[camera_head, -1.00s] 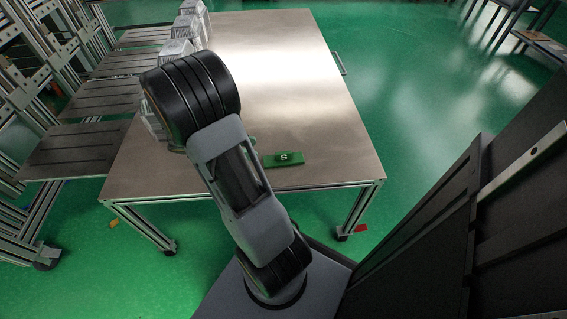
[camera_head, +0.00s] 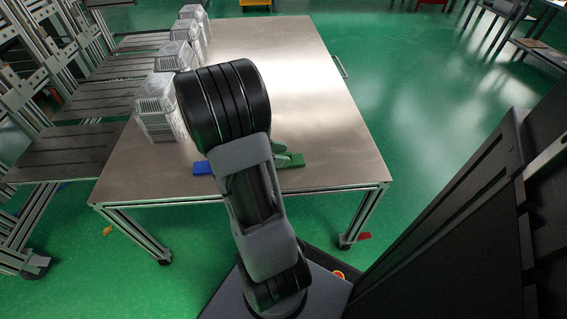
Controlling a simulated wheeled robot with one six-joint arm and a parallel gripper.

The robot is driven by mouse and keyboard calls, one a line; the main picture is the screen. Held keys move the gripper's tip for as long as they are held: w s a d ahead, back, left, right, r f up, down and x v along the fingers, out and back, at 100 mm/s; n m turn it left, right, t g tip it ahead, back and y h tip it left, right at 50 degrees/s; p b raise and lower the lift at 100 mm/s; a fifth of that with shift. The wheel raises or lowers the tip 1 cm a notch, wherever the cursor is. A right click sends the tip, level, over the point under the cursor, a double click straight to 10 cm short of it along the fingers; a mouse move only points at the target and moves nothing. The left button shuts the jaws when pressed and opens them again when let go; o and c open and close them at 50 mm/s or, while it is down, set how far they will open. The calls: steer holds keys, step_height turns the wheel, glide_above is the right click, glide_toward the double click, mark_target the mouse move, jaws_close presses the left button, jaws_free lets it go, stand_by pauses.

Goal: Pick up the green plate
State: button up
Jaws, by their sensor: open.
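The green plate (camera_head: 293,162) lies flat on the metal table near its front edge, just right of my arm. Its left part and most of its top are covered. A small grey-green part of my gripper (camera_head: 283,152) shows beside the arm, over the plate. My gripper is open, but the arm hides most of it. I cannot tell whether its fingers touch the plate or stand around it.
A blue plate (camera_head: 203,168) lies left of my arm, partly hidden. Stacks of clear trays (camera_head: 158,108) line the table's left edge.

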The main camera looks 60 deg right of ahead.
jaws_close()
stand_by(0.4)
